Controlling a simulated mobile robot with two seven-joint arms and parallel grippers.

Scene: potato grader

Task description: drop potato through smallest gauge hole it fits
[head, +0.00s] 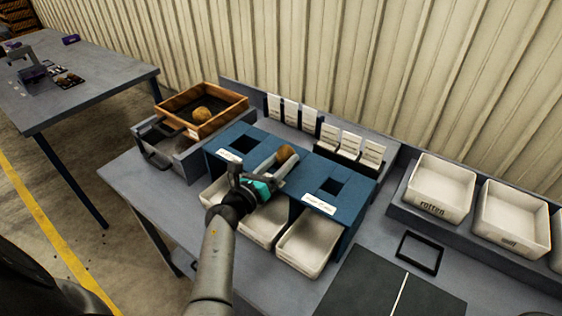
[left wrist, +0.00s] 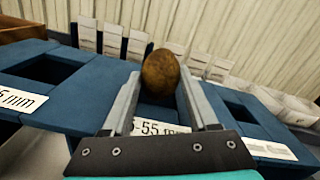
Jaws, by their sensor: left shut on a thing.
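A brown potato (left wrist: 161,72) is between the fingertips of my left gripper (left wrist: 160,88), which is shut on it. In the head view the potato (head: 286,154) and my left gripper (head: 275,163) are over the middle of the blue gauge box (head: 352,200). The left wrist view shows a label ending in "55 mm" (left wrist: 160,128) below the potato; the middle hole is hidden. A left hole (head: 242,144) and a right hole (head: 331,188) show as dark squares. Another potato (head: 202,114) lies in the wooden tray (head: 238,101). My right gripper is not in view.
White bins (head: 307,243) sit under the gauge box. A bin marked "rotten" (head: 429,208) and another white bin (head: 513,216) stand at the right. White cards (head: 348,144) stand behind the box. A black frame (head: 419,253) lies on the table.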

